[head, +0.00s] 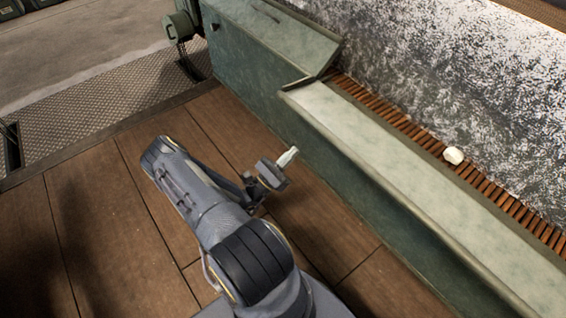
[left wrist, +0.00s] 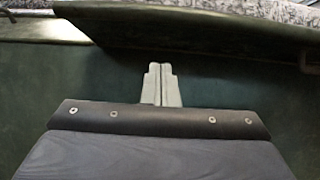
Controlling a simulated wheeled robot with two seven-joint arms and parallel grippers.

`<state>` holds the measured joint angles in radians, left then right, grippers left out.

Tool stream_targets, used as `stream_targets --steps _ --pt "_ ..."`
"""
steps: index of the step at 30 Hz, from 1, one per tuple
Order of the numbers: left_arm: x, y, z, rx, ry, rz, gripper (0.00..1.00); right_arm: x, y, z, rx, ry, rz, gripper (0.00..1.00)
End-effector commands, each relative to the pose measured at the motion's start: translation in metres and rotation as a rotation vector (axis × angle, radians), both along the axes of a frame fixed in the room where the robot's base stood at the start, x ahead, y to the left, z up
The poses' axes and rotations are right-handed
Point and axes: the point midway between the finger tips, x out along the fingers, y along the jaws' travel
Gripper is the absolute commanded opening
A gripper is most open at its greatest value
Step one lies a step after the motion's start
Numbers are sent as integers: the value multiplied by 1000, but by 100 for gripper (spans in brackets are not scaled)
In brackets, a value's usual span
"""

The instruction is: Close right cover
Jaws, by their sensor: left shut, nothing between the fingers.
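A long green box-like unit (head: 250,100) runs along the wall in the head view. Its right-hand pale green cover panel (head: 400,165) stretches to the lower right; I cannot tell if it lies fully shut. The left-hand cover (head: 275,30) has a tilted end near the junction of the two. My left gripper (head: 288,157) is shut and empty, in front of the unit's front face and below the panel edge. In the left wrist view its closed fingers (left wrist: 160,85) point at the dark green face, under a green panel edge (left wrist: 200,35). My right gripper is not in view.
Brown slats (head: 400,123) run between the right panel and the speckled wall (head: 430,60). A small white lump (head: 453,155) rests on them. The wooden floor (head: 100,240) is open at left, with a metal mesh strip (head: 100,105) beyond it.

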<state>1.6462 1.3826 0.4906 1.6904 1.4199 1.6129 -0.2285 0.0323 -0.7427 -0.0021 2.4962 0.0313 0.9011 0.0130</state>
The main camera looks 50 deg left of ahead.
Motion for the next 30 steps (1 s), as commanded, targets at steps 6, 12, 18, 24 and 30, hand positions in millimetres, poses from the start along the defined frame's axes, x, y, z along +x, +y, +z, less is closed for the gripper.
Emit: stream_targets --steps 6,12,18,24,30 --pt "40 -1 23 1 -1 -4 0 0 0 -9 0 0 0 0" --pt "45 0 51 2 1 -3 0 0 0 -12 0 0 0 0" --pt "47 0 60 1 1 -1 0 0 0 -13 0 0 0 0" --pt "47 0 61 1 1 -1 0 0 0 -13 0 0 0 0" --pt "47 0 63 1 7 -1 0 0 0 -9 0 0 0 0"
